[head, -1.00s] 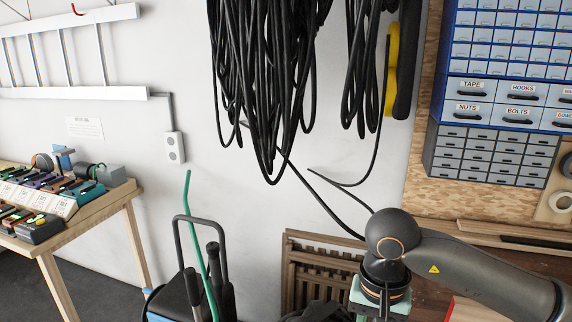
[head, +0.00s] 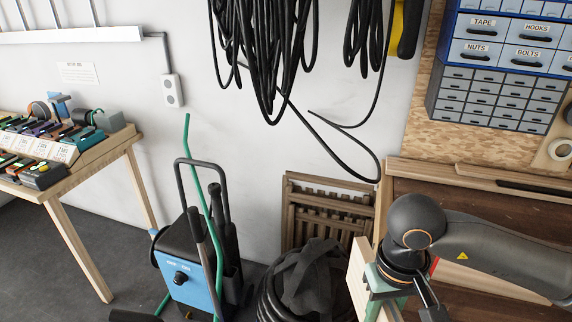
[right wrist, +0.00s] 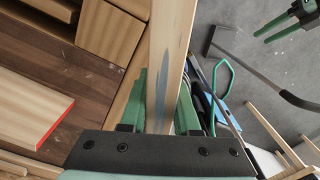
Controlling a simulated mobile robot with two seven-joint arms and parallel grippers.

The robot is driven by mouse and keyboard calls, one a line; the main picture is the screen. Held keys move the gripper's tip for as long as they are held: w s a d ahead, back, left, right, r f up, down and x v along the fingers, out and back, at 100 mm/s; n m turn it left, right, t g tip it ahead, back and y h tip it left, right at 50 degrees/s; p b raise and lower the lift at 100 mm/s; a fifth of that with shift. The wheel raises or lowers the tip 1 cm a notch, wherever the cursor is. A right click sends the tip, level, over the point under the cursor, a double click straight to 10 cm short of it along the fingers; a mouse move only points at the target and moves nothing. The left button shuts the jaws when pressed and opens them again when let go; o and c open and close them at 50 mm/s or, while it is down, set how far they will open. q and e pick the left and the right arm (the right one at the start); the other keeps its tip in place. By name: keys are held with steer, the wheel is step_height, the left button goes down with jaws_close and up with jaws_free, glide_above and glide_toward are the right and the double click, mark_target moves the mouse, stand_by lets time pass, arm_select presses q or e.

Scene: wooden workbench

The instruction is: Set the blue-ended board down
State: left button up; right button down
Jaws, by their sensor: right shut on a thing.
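My right gripper (right wrist: 165,105) has its green fingers closed on a pale wooden board (right wrist: 173,40), which runs away from it up the right wrist view. Bluish streaks show on the board near the fingers; its far end is out of frame. In the head view my right gripper (head: 385,290) is at the workbench's left edge, by a pale piece of wood (head: 358,275); I cannot tell whether that is the held board. My left gripper (right wrist: 288,25) shows in the corner of the right wrist view, its green fingers apart and empty.
The brown workbench (right wrist: 95,75) lies left of the held board; a red-ended board (right wrist: 30,105) and a wooden block (right wrist: 112,32) are on it. A blue vacuum cleaner (head: 190,270) stands on the floor, with a dark coiled hose (head: 305,285) nearby. A slatted wooden rack (head: 322,215) leans on the wall.

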steer(key=shift+m, duration=0.6)
steer(key=shift+w+d+r+p, duration=0.1)
steer(key=shift+d+r+p, duration=0.3)
steer(key=shift+d, duration=0.3)
steer(key=shift+w+d+r+p, duration=0.15)
steer(key=shift+d+r+p, duration=0.3)
steer(key=shift+d, duration=0.3)
steer(key=shift+w+d+r+p, duration=0.1)
steer(key=shift+d+r+p, duration=0.3)
steer(key=shift+d, duration=0.3)
